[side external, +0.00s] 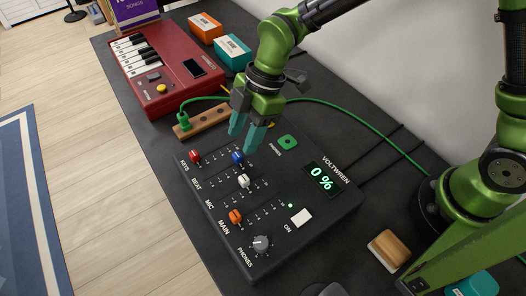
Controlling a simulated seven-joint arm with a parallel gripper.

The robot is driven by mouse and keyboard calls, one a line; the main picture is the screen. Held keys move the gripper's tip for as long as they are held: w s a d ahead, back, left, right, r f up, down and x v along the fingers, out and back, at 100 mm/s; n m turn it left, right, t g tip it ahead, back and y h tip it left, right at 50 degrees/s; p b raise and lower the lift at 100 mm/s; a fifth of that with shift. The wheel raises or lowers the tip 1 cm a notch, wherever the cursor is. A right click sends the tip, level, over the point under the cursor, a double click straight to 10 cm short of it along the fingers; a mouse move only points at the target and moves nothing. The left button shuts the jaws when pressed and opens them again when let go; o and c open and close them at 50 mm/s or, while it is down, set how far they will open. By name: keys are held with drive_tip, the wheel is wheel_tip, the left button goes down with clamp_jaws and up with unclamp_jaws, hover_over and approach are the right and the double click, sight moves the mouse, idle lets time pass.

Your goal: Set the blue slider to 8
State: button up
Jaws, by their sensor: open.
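The blue slider (238,158) sits on the black mixer panel (285,172), apparently in the BEAT row, part way along its track. The numbers beside the track are too small to read. My gripper (243,142) points down with teal fingers apart, just above and beside the blue cap; I cannot tell whether a finger touches it. A red slider (194,156) is at the KEYS end, a white slider (243,181) is part way along MIC, and an orange slider (235,216) is near the MAIN label.
Orange (206,27) and teal boxes (233,52) stand farther back.

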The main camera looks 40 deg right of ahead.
drive_tip(key=v, duration=1.2)
drive_tip(key=shift+d+r, duration=0.15)
drive_tip(key=shift+r, duration=0.05)
drive_tip(key=s+d+r+m+t+h, duration=0.1)
drive_tip(key=s+d+m+t, duration=0.2)
drive_tip(key=d+m, duration=0.7)
drive_tip(key=s+d+r+m+t+h, duration=0.1)
drive_tip(key=s+d+m+t, duration=0.3)
drive_tip(key=s+d+m, duration=0.4)
drive_tip(key=d+r+m, duration=0.1)
drive_tip(key=d+m, duration=0.1)
drive_tip(key=m, duration=0.2)
drive_tip(key=shift+s+d, duration=0.2)
